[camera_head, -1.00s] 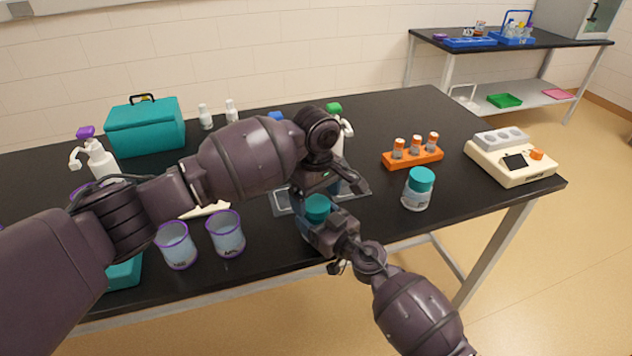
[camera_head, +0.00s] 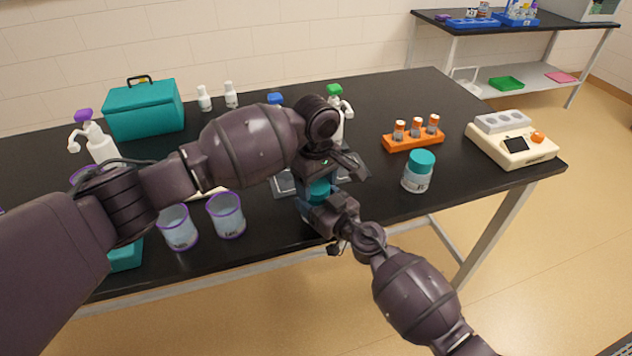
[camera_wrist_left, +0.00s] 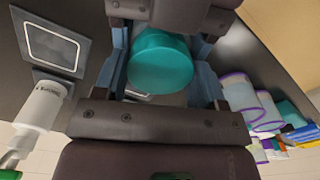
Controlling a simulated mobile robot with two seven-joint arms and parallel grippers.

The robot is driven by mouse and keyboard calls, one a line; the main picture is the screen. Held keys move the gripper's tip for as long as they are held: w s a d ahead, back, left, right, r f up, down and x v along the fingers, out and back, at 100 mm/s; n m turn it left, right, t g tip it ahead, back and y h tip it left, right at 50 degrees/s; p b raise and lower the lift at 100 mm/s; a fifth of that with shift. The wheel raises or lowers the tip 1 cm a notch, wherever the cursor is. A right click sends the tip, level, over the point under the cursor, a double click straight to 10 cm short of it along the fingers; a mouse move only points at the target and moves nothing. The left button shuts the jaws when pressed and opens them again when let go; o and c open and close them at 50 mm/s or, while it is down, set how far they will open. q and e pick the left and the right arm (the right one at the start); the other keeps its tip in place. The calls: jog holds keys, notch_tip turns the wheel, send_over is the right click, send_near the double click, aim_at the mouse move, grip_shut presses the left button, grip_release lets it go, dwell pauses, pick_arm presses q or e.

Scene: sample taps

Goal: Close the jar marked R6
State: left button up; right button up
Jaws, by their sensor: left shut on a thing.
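A teal lid (camera_head: 318,189) shows under my left gripper (camera_head: 322,182) near the table's front edge. My left gripper points down and is shut on this lid. In the left wrist view the lid (camera_wrist_left: 160,62) sits between the two fingers (camera_wrist_left: 160,80). The jar beneath it is mostly hidden by my grippers, and no R6 mark can be read. My right gripper (camera_head: 326,212) is low beside the jar; its fingers are too hidden to tell open from shut. Another teal-lidded jar (camera_head: 418,172) stands upright to the right, its label too small to read.
An orange rack (camera_head: 412,140) with small vials and a cream device (camera_head: 512,142) stand at the right. Purple-rimmed beakers (camera_head: 227,216), a pump bottle (camera_head: 96,145) and a teal box (camera_head: 144,108) are at the left. The dark table (camera_head: 400,95) is clear at the back right.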

pick_arm(q)
jog(key=m, duration=0.6)
jog(key=shift+m, duration=0.3)
jog(key=o, duration=1)
jog(key=shift+r, duration=2.25)
jog(key=shift+r+n, duration=1)
jog(key=shift+r, duration=0.75)
